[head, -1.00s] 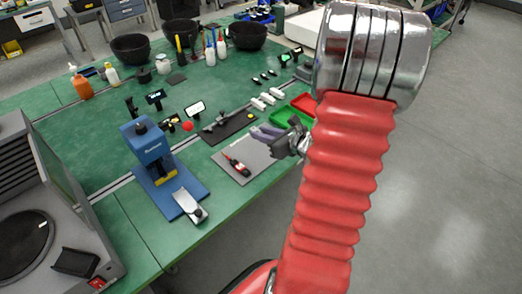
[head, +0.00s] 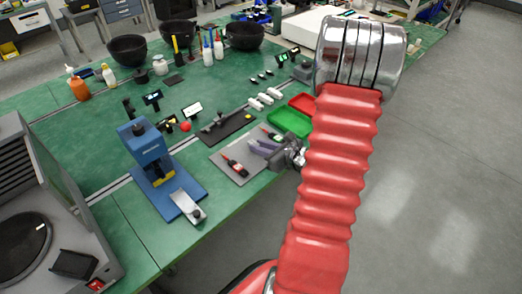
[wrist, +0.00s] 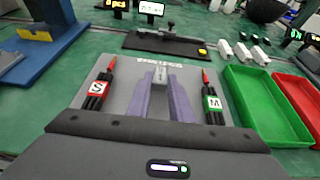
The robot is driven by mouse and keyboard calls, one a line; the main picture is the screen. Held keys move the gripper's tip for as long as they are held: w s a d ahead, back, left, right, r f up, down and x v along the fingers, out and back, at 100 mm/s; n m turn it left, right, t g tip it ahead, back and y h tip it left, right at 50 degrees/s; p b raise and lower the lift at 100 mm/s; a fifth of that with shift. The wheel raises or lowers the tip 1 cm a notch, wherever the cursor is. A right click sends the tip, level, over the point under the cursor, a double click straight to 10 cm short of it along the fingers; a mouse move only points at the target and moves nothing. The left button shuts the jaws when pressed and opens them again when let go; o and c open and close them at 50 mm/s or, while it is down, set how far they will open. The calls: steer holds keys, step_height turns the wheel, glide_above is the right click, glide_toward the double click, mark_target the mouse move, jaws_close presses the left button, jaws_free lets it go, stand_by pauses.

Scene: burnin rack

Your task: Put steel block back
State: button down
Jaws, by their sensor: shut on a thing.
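My gripper (wrist: 160,85) has two purple fingers, shut on a small light-grey steel block (wrist: 160,75) in the wrist view. The block is over the far middle part of a grey mat (wrist: 125,80); I cannot tell whether it touches the mat. In the head view my gripper (head: 257,147) is above the right part of the mat (head: 222,160), and the block is too small to make out. A tool tagged S (wrist: 98,88) lies left of the fingers and one tagged M (wrist: 213,103) lies right of them.
A green tray (wrist: 262,115) and a red tray (wrist: 297,105) are right of the mat. A dark mat with a metal instrument (wrist: 168,42) is beyond it, beside several white pieces (wrist: 242,50). A blue press (head: 150,150) stands to the left.

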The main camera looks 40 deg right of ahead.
steer(key=shift+f, duration=0.95)
steer(key=shift+f, duration=0.1)
steer(key=c, duration=1.6)
jaws_free()
steer(key=shift+v, duration=6.1)
